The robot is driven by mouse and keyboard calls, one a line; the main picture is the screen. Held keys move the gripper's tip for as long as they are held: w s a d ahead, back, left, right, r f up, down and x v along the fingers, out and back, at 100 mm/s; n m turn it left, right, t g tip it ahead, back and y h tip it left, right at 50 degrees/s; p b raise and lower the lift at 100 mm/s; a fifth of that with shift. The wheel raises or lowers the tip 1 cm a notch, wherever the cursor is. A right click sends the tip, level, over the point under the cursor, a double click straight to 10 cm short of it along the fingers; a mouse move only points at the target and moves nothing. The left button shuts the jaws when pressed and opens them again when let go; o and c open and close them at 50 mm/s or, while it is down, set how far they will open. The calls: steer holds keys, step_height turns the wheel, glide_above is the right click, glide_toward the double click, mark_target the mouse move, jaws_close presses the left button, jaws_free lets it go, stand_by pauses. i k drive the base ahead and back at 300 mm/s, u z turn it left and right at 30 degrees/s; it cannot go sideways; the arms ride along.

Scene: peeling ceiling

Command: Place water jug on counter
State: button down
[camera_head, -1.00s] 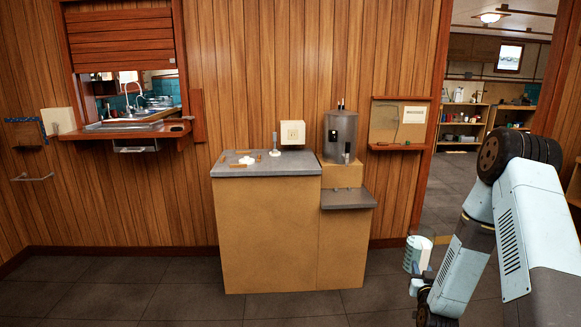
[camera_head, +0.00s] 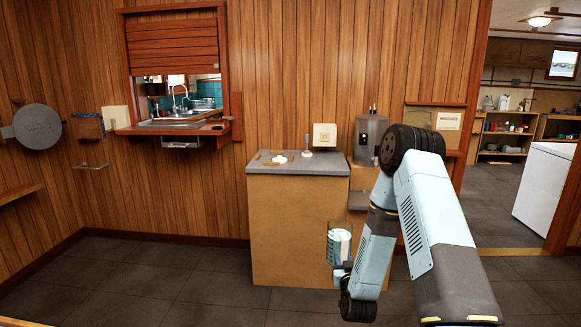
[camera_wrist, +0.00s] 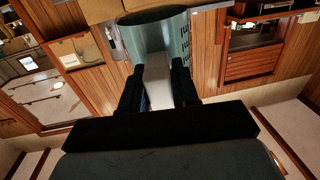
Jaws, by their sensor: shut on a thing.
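My gripper (camera_head: 342,268) is shut on the jug, partly hidden by my own arm. In the wrist view the jug (camera_wrist: 157,40) is between the two dark fingers of my gripper (camera_wrist: 158,88). The counter (camera_head: 310,166) has a grey top, higher than the jug, with small items on it. My arm hides the counter's lower right part.
A white outlet box (camera_head: 324,136) is on the wall behind. A sink window (camera_head: 178,119) is at left and a doorway at right, with a white appliance (camera_head: 546,188). The floor left of the counter is clear.

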mark_target(326, 165)
steer(key=u, duration=0.3)
steer(key=i, duration=1.65)
steer(key=u, duration=1.25)
steer(key=i, duration=0.2)
steer(key=z, duration=2.3)
